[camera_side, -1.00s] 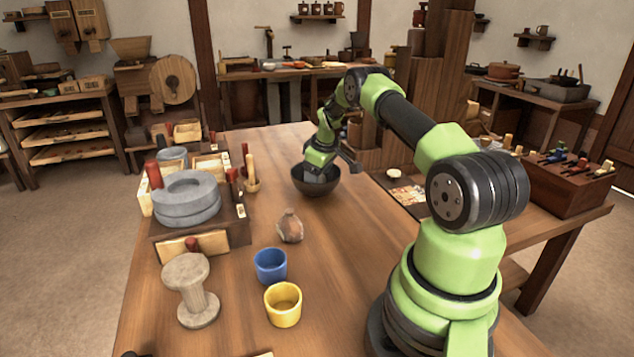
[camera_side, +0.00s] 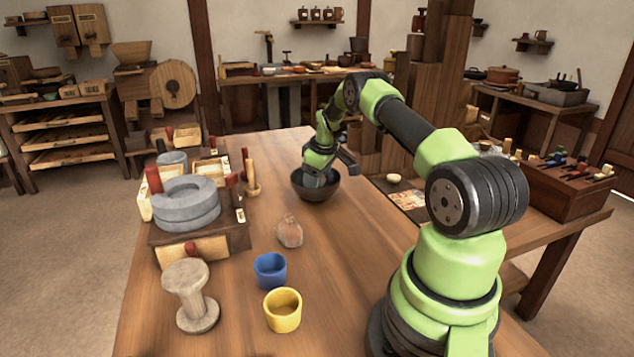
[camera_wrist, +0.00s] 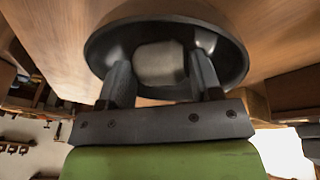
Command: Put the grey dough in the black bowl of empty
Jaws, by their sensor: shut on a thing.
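The black bowl (camera_side: 316,191) stands on the wooden table, towards its far end in the side view. My gripper (camera_side: 318,178) points down into the bowl there, and the bowl's wall hides its fingertips. In the wrist view my gripper (camera_wrist: 163,78) has a finger on each side of the grey dough (camera_wrist: 160,62), a pale rounded lump. It is shut on the dough. The dough is within the outline of the black bowl (camera_wrist: 108,47); whether it touches the bowl's bottom I cannot tell. In the side view the dough is hidden.
A blue cup (camera_side: 270,270), a yellow cup (camera_side: 283,312) and a brownish lump (camera_side: 289,232) stand nearer than the bowl. A stone quern (camera_side: 187,207) on a wooden box and a wooden spool (camera_side: 190,298) are on the left. The table between the cups and my base is clear.

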